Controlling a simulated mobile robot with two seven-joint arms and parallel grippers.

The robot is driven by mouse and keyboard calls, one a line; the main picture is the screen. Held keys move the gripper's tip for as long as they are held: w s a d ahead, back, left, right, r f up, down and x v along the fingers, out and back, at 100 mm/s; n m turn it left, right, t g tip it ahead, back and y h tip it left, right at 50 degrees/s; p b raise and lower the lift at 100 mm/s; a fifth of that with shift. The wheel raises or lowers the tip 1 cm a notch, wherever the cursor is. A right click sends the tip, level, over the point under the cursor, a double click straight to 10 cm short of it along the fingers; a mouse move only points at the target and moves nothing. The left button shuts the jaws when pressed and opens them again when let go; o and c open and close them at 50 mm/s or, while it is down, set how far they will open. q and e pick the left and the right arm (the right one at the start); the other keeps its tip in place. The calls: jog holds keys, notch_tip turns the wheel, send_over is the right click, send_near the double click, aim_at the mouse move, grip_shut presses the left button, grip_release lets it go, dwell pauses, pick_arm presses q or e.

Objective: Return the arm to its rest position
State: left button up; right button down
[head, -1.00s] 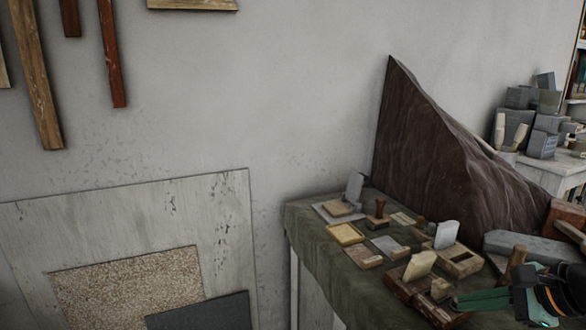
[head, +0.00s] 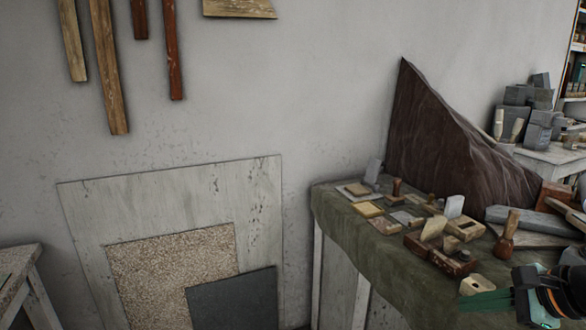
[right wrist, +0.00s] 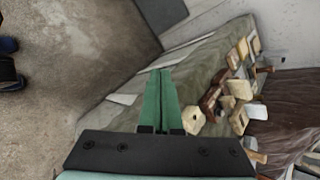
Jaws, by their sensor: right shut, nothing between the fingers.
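My right gripper (head: 470,300) shows at the lower right of the head view, with green fingers shut and nothing between them. It also shows in the right wrist view (right wrist: 160,80), its two fingers together and pointing up the picture. In the head view it appears in front of the cloth-covered table (head: 345,215), close to a pale block (head: 477,284). I cannot tell from the picture whether it touches anything. My left gripper is in neither view.
Small blocks and planes (head: 435,228) and a wooden mallet (head: 508,236) crowd the table. A dark rock-like slab (head: 440,140) stands behind them. Boards (head: 170,275) lean on the wall, and a stool or bench (head: 20,270) stands at left. Bare floor (right wrist: 60,90) shows in the wrist view.

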jog(key=s+a+f+m+t+y+p, duration=0.2)
jog(key=s+a+m+t+y, duration=0.1)
jog(key=a+m+y, duration=0.9)
jog(key=s+d+f+m+t+h+p, duration=0.1)
jog(key=s+f+m+t+h, duration=0.15)
jog(key=f+m+h, duration=0.85)
jog(key=s+d+f+m+t+h+p, duration=0.1)
jog(key=f+m+t+h, duration=0.3)
jog(key=m, duration=1.3)
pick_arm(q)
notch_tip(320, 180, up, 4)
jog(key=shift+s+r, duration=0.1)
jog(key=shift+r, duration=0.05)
pick_arm(e)
jog(key=s+a+f+m+g, duration=0.3)
jog(key=s+f+m+g, duration=0.5)
jog(key=s+f, duration=0.4)
notch_tip(320, 180, down, 3)
jog(key=shift+s+a+r+m, duration=0.1)
jog(key=shift+s+a+m, duration=0.25)
jog(key=shift+m, duration=0.55)
